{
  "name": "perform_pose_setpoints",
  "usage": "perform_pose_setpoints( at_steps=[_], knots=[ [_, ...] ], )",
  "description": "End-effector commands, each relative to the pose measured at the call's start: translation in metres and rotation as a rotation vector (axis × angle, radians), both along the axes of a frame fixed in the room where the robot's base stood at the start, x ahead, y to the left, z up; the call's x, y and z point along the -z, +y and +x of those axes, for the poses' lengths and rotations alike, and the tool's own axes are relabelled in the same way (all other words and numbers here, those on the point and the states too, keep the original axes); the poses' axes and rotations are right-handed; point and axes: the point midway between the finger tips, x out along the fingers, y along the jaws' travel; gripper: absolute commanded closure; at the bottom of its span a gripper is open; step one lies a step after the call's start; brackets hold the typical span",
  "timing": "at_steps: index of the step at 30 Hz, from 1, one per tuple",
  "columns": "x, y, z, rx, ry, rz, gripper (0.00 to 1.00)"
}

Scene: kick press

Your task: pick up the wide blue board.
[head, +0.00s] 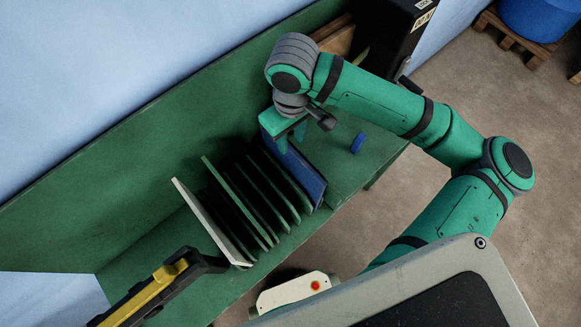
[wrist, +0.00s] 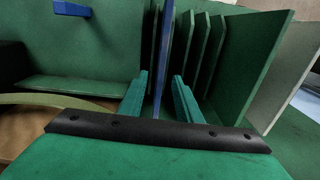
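The wide blue board (head: 306,176) stands on edge at the right end of a row of upright boards on the green bench. In the wrist view the blue board (wrist: 164,48) shows edge-on as a thin blue strip. My gripper (head: 290,138) is over the board's upper back part. In the wrist view my gripper (wrist: 159,80) is open, with one teal finger on each side of the board and a visible gap on both sides. The head view partly hides the board's top behind the gripper.
Several thin green boards (head: 238,200) stand close left of the blue one, then a white board (head: 207,220). A small blue block (head: 358,142) lies on the clear bench to the right. A black box (head: 393,35) stands at the back; a yellow-and-black part (head: 162,285) is front left.

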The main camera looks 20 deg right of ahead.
Motion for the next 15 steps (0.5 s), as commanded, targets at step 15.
perform_pose_setpoints(
  at_steps=[15],
  knots=[
    [0.065,0.001,-0.001,-0.028,0.014,-0.008,0.69]
  ],
)
